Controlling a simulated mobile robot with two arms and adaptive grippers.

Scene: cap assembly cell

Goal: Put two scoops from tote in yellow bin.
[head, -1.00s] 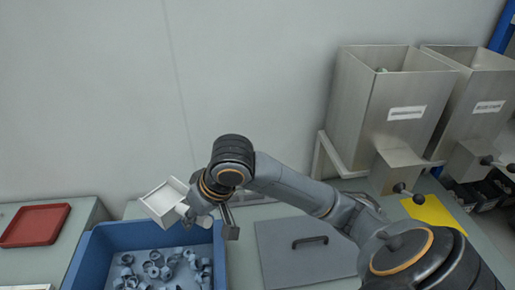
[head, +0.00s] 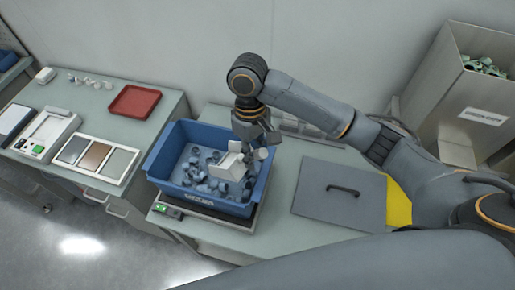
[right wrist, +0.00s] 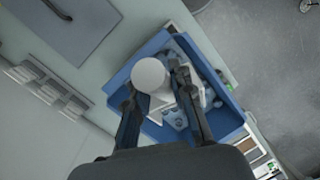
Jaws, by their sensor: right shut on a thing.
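The blue tote (head: 163,173) stands on the bench with several small grey-blue cap parts (head: 197,178) in it. My right gripper (head: 257,138) is shut on a white scoop (head: 230,166), which is at the tote's right half, low among or just above the parts. In the right wrist view, the scoop's round white end (right wrist: 150,75) shows at the fingers (right wrist: 157,90), with the tote (right wrist: 119,84) behind it. Whether the scoop holds parts is unclear. A yellow patch (head: 397,207) shows right of the grey lid, mostly hidden by my arm; its shape is unclear. My left gripper is not in view.
The tote rests on a scale-like base (head: 170,211). A flat grey lid with a handle (head: 325,204) lies to its right. A red tray (head: 134,102) and a sectioned tray (head: 95,158) are on the left bench. A metal hopper (head: 455,100) stands back right.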

